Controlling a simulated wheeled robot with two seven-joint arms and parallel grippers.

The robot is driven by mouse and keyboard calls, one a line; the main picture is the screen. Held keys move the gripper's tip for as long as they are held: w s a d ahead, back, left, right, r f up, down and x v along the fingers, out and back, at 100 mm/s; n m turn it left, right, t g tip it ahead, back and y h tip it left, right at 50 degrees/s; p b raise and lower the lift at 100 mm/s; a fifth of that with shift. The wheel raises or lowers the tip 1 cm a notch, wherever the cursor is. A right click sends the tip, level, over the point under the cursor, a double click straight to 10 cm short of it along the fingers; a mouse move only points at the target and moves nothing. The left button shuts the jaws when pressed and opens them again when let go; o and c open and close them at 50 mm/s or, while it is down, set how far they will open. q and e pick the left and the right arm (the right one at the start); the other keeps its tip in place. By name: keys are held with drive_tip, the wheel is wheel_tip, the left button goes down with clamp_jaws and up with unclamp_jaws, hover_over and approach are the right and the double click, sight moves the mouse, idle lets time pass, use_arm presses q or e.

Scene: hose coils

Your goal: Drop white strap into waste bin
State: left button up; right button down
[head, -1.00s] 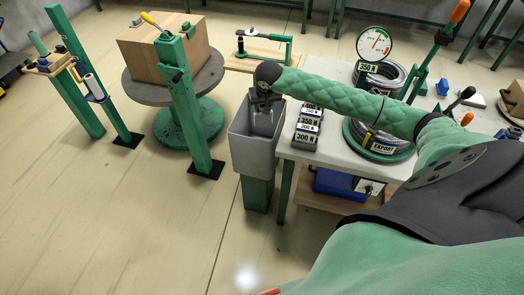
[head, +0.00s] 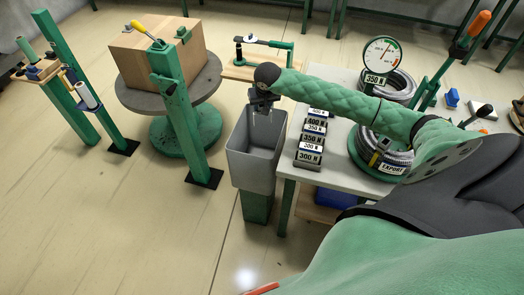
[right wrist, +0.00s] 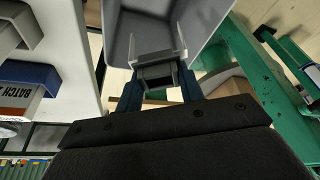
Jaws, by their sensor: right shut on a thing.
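The waste bin (head: 255,172) is a grey open-topped box on a green post, left of the white table. Its grey wall also shows at the top of the right wrist view (right wrist: 203,14). My right gripper (head: 263,113) points down over the far part of the bin's mouth. In the right wrist view its fingers (right wrist: 158,74) are close together on something small. My left gripper is out of view.
Labelled weight blocks (head: 311,150) stand along the left edge of the white table (head: 335,171), beside the bin. A hose coil (head: 398,160) lies further right. A green post (head: 184,125) and a cardboard box (head: 137,58) on a round stand are to the left.

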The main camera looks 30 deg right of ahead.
wheel_tip(320, 180, down, 2)
drive_tip(key=shift+f, duration=0.9)
drive_tip(key=c, duration=0.8)
unclamp_jaws()
drive_tip(key=shift+r, duration=0.1)
